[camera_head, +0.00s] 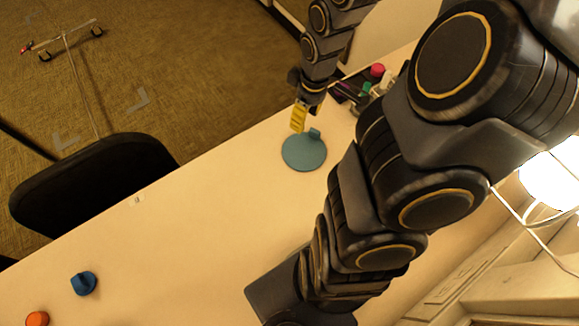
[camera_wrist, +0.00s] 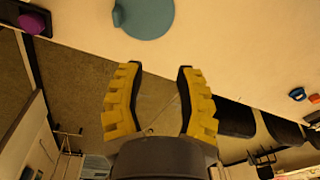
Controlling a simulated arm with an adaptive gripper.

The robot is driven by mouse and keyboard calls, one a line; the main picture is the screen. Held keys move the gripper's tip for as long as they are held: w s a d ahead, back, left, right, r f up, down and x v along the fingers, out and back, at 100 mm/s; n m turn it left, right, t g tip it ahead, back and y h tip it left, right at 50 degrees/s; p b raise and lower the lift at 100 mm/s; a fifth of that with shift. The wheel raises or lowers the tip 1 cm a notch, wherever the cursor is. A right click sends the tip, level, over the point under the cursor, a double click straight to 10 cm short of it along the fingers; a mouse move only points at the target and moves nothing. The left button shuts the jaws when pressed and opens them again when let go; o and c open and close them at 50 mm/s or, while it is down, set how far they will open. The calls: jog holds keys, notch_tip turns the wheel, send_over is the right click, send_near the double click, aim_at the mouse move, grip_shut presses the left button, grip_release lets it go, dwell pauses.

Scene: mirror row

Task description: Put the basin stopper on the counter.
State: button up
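The basin stopper (camera_head: 303,153) is a flat teal disc with a small raised tab at its edge. It lies on the pale counter (camera_head: 210,200), near the far edge in the head view. In the wrist view the stopper (camera_wrist: 150,18) is at the top, beyond my fingertips, partly cut off by the frame. My gripper (camera_head: 298,119) has yellow fingers and is just behind the stopper's tab in the head view. In the wrist view my gripper (camera_wrist: 157,69) has its fingers apart with nothing between them. I cannot tell its exact height above the counter.
A dark tray (camera_head: 345,85) with a pink item (camera_head: 377,70) stands at the counter's far end. A blue object (camera_head: 83,283) and an orange one (camera_head: 37,318) are at the lower left. A black chair (camera_head: 90,180) stands against the counter's edge. The counter's middle is clear.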

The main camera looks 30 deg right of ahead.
jog(key=s+a+r+m+g, duration=0.2)
jog(key=s+a+r+m, duration=0.2)
jog(key=s+a+r, duration=0.9)
jog(key=shift+s+a+r+h, duration=0.3)
jog(key=shift+s+h, duration=0.1)
jog(key=shift+s, duration=0.1)
